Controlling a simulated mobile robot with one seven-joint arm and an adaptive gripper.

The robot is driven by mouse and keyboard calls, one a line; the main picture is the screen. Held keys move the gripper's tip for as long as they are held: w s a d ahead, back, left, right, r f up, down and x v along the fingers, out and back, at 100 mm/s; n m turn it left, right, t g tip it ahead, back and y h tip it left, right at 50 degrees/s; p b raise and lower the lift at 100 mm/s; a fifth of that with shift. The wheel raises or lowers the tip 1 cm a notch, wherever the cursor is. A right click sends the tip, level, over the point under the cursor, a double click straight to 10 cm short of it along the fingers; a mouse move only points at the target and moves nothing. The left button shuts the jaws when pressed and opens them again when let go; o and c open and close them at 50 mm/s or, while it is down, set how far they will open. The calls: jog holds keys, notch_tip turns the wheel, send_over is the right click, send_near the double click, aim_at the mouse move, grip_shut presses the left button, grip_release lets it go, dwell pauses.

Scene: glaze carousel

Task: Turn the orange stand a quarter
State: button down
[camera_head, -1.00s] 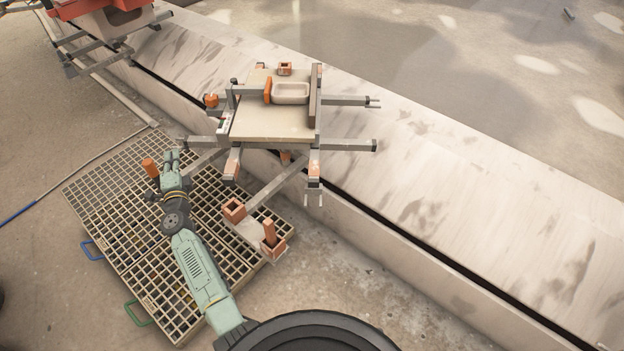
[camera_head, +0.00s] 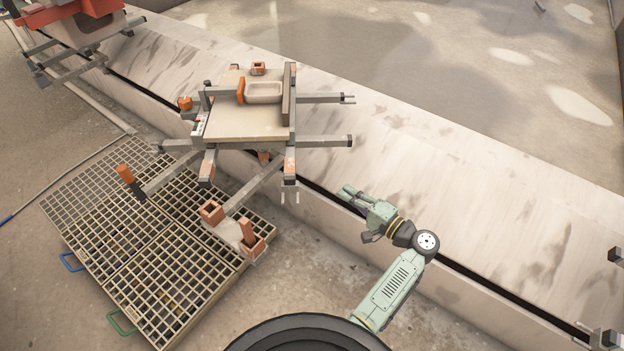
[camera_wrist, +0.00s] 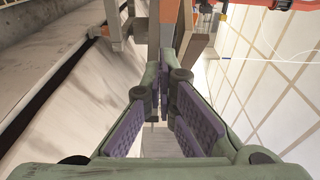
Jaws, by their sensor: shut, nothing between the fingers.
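The middle stand has grey arms with orange sleeves (camera_head: 207,167) and a cream top plate (camera_head: 242,126) carrying a pale basin (camera_head: 264,92). An upright orange handle (camera_head: 126,174) with a dark lower part is at the end of its left front arm, over the grating. Another front arm ends in a plate with an orange socket (camera_head: 211,211) and an orange post (camera_head: 248,231). My gripper (camera_head: 346,191) is shut and empty, right of the stand and apart from it, over the pale ledge. In the wrist view, my fingers (camera_wrist: 160,76) point towards grey bars with orange sleeves.
A red-orange topped unit (camera_head: 75,14) with similar grey arms stands at the far left. A metal grating (camera_head: 150,290) lies on the floor, left front. The pale ledge (camera_head: 450,215) with a dark slot runs diagonally past the stand; its right part is largely clear.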

jog(key=s+a+p+x, duration=0.2)
jog(key=p+x, duration=0.1)
jog(key=x, duration=0.9)
jog(key=shift+f, duration=0.15)
jog(key=shift+a, duration=0.1)
jog(key=s+a+p, duration=0.1)
jog(key=s+a, duration=0.3)
jog(key=a, duration=0.8)
jog(key=shift+a, duration=0.25)
jog(key=shift+s+d, duration=0.1)
jog(key=shift+s, duration=0.05)
